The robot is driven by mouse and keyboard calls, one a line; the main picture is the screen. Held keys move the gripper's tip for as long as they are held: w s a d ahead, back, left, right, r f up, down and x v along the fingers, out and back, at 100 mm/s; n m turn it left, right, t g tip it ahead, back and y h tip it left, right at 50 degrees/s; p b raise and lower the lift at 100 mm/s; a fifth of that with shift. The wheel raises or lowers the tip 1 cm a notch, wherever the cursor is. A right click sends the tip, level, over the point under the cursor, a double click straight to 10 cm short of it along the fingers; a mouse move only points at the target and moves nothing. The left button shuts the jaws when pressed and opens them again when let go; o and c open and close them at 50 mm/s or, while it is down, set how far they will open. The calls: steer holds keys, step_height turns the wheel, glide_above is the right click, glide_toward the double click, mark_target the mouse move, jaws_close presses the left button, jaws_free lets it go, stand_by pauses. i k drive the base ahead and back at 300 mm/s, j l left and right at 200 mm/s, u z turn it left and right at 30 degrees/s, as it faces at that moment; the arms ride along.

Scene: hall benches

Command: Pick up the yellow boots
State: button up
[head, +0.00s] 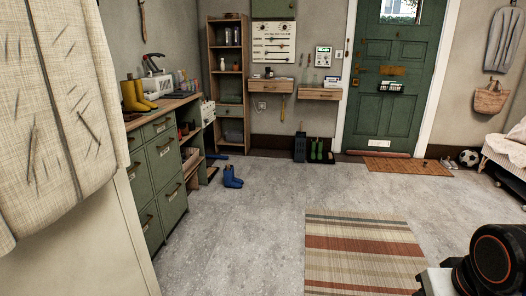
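The yellow boots (136,95) are a pair standing upright on the wooden top of a green drawer cabinet (165,165), at the left in the head view. They stand near the front edge of the top, side by side. My gripper is not in view; only a dark part of my own arm shows at the lower right, far from the boots.
Blue boots (232,177) stand on the floor by the bench, and green boots (317,149) stand near the far wall. A beige cloth (60,95) hangs close at the left. A striped rug (362,250) lies on the otherwise open floor. A green door (388,85) is at the back.

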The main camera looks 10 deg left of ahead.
mark_target(133, 94)
steer(key=i+z, duration=0.1)
steer(key=i, duration=1.55)
steer(key=i+u, duration=0.15)
steer(key=i, duration=0.4)
steer(key=i+l+u, duration=0.1)
steer(key=i, duration=0.45)
steer(key=i+l+u, duration=0.15)
steer(key=i+l, duration=0.15)
steer(key=i, duration=0.25)
steer(key=i+l+u, duration=0.15)
steer(key=i+u, duration=0.3)
steer(key=i+l+u, duration=0.25)
steer(key=u, duration=0.2)
steer(key=i+l+u, duration=0.25)
steer(key=l+u, duration=0.2)
steer(key=i+l+u, duration=0.2)
steer(key=l+u, duration=0.3)
steer(key=i+l+u, duration=0.15)
steer(key=l+u, duration=0.2)
steer(key=l, duration=0.45)
steer(key=l+u, duration=0.4)
steer(key=l, duration=0.35)
